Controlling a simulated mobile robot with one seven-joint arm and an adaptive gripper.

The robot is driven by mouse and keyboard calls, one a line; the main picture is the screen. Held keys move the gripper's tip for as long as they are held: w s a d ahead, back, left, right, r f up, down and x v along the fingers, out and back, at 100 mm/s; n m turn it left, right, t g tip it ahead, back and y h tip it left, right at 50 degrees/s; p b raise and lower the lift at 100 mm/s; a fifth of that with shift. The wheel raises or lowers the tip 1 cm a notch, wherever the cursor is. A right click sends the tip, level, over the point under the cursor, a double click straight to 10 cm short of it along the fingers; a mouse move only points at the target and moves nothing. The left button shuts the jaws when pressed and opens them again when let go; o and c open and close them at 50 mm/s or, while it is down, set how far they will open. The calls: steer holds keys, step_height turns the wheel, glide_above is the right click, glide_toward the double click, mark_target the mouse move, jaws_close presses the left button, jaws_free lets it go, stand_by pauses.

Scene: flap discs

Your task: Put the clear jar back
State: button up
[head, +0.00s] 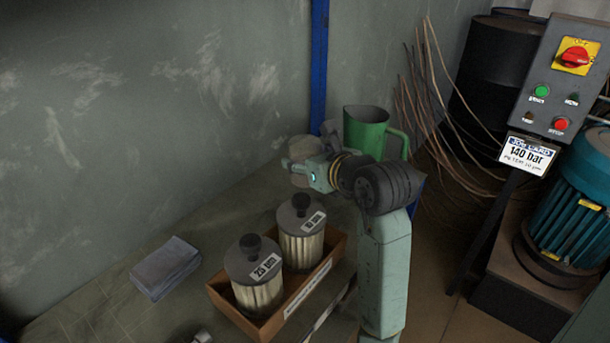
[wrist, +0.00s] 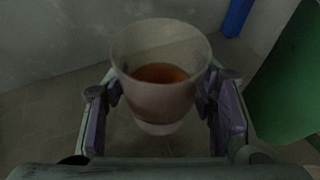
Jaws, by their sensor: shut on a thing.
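The clear jar (wrist: 162,105) is a see-through cup with amber liquid inside. In the wrist view it is upright between the purple-padded fingers of my gripper (wrist: 163,108), which is shut on it. In the head view the jar (head: 306,147) is a pale, blurred shape behind my gripper (head: 300,165), at the far end of the bench near the wall. My wrist covers part of it there. I cannot tell whether its base touches the bench.
A green jug (head: 366,131) stands just right of the jar. A wooden tray (head: 325,267) holds two labelled filter canisters (head: 256,275). A folded grey cloth (head: 165,268) lies left on the bench (head: 95,300). A blue post (head: 319,65) stands behind.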

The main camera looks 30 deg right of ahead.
mark_target(305, 176)
steer(key=shift+f, duration=2)
steer(key=shift+f, duration=0.15)
steer(key=o, duration=1.4)
steer(key=shift+c, duration=0.2)
steer(key=shift+r, duration=0.3)
steer(key=v, duration=0.7)
steer(key=shift+s+b, duration=0.25)
steer(key=shift+b, duration=0.15)
